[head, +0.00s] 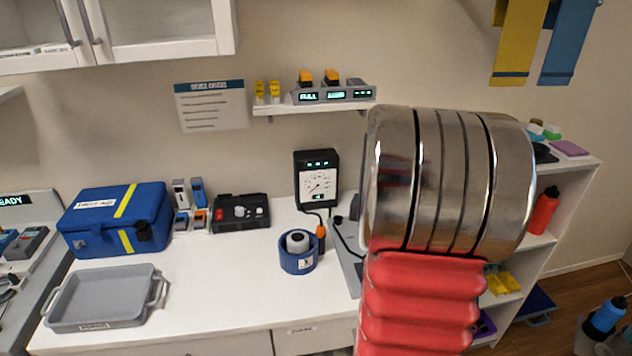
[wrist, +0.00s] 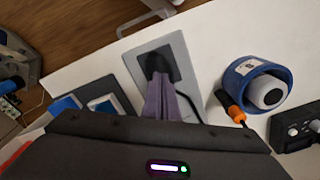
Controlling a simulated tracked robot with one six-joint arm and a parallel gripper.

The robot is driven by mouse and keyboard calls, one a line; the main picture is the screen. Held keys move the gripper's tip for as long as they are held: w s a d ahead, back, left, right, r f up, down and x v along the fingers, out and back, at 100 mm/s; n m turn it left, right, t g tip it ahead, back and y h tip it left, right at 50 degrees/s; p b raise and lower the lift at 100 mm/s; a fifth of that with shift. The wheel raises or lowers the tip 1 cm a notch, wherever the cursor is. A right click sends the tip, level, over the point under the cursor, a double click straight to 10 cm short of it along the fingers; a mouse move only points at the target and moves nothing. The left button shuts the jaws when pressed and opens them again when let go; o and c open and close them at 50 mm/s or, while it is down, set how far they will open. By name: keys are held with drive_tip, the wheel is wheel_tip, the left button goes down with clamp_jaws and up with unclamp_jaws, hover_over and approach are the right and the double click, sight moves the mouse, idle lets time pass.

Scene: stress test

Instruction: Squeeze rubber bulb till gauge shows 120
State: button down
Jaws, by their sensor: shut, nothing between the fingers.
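A pale round bulb (head: 297,241) sits in a blue ring-shaped holder (head: 298,262) on the white counter. In the wrist view the bulb (wrist: 267,92) and its holder (wrist: 235,75) are at the right. The black gauge (head: 317,180) stands upright behind, with a white dial; its reading is too small to tell. My gripper (wrist: 158,80) is shut and empty in the wrist view, its fingers left of the bulb and apart from it, over a grey plate with a black fitting. In the head view my arm hides the gripper.
An orange-handled piece (head: 321,239) with a dark cable stands beside the holder. A grey tray (head: 105,298), a blue case (head: 118,219) and a black device (head: 241,212) occupy the left. The counter front between tray and holder is clear. A shelf unit (head: 570,180) stands right.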

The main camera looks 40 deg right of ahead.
drive_tip(key=shift+f, duration=0.4)
drive_tip(key=shift+r, duration=1.15)
idle(1.1)
idle(0.4)
drive_tip(key=shift+f, duration=0.1)
drive_tip(key=shift+f, duration=1.05)
drive_tip(key=shift+r, duration=1.15)
drive_tip(key=shift+f, duration=0.15)
